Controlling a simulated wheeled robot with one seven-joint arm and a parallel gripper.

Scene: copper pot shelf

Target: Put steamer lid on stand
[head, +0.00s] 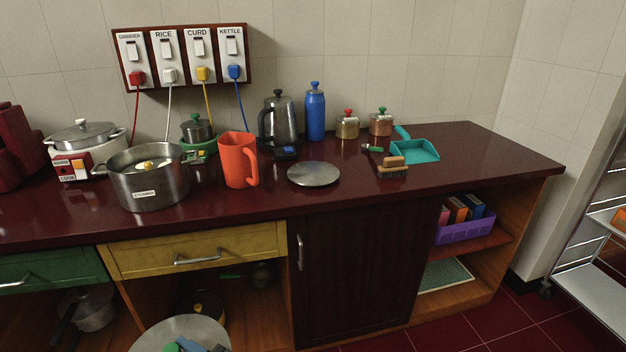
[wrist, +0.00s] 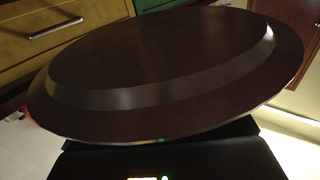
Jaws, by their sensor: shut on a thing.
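The steamer lid (head: 180,329), a wide round steel disc, is at the bottom edge of the head view, in front of the cabinets and below the counter top. My gripper (head: 188,346) is shut on it near a green part, probably its knob; the fingers are partly cut off by the frame. In the wrist view the lid (wrist: 160,75) fills most of the picture, dark and reflective. A flat round metal disc (head: 313,175) lies on the counter and may be the stand; its underside is hidden. The steel pot labelled steamer (head: 148,184) stands open to its left.
An orange jug (head: 238,160) stands just left of the disc. A kettle (head: 280,122) and blue bottle (head: 315,112) are behind it. A brush (head: 393,168) and teal dustpan (head: 414,150) lie to the right. The counter's front right (head: 460,178) is clear. A yellow drawer (head: 195,250) is below.

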